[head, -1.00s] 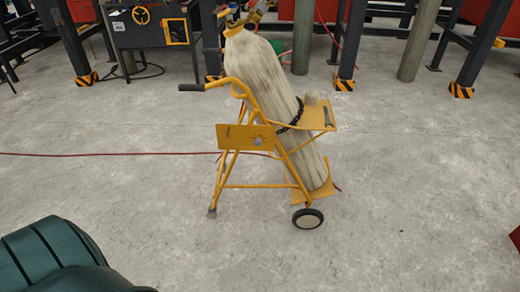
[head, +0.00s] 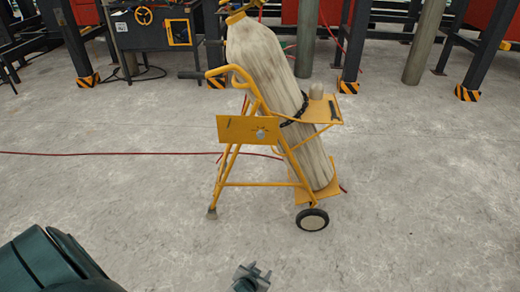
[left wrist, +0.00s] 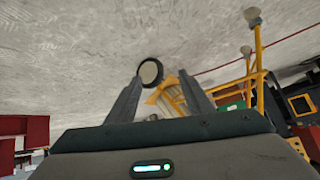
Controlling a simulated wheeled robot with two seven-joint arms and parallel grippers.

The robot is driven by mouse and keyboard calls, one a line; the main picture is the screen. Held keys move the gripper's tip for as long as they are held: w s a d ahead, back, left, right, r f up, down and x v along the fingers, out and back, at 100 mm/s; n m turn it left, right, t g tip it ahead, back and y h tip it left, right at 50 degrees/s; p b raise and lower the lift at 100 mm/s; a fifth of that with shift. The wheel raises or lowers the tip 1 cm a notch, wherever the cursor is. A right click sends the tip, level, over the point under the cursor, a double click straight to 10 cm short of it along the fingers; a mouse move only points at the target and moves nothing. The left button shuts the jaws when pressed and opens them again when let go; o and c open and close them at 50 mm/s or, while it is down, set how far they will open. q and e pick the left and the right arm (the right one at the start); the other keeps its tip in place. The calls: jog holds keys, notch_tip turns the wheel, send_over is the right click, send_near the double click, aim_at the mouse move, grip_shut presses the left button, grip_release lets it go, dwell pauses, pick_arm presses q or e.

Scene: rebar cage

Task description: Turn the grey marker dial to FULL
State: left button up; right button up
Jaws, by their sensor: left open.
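The grey marker dial (head: 261,134) is a small round knob on the yellow plate (head: 235,129) at the side of a yellow cylinder cart (head: 262,186). It is too small to read any marking or its setting. My left gripper (head: 251,276) shows at the bottom edge of the head view, well below the cart, with its fingers apart and empty. In the left wrist view, my left gripper (left wrist: 160,93) is open, with part of the cart and a wheel (left wrist: 150,72) seen beyond its fingers. The dial cannot be made out there. My right gripper is not in view.
A tall pale gas cylinder (head: 265,70) leans on the cart, held by a dark chain (head: 298,112). A red hose (head: 110,153) runs along the floor behind. A dark machine (head: 150,32) and posts stand at the back. The floor before the cart is clear.

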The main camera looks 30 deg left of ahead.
pick_arm(q)
jog(key=w+a+r+n+t+y+b, duration=0.1)
jog(key=w+a+r+t+y+b, duration=0.15)
jog(key=w+a+r, duration=0.45)
jog(key=w+a+r+n+t+y+b, duration=0.15)
jog(key=w+r+b, duration=0.25)
jog(key=w+r, duration=0.6)
jog(key=w+a+r+n+t+y+b, duration=0.1)
jog(key=w+a+r+b, duration=0.1)
jog(key=a+r, duration=0.2)
jog(key=w+a+r+n+t+y+b, duration=0.1)
jog(key=w+a+r+n+y+b, duration=0.1)
jog(key=r, duration=0.7)
jog(key=shift+w+a+r+t, duration=0.35)
jog(key=shift+w+a, duration=0.5)
jog(key=shift+a, duration=0.35)
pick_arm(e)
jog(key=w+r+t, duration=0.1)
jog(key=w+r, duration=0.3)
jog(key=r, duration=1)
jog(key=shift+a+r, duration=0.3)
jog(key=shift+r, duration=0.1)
pick_arm(q)
jog(key=shift+w, duration=0.1)
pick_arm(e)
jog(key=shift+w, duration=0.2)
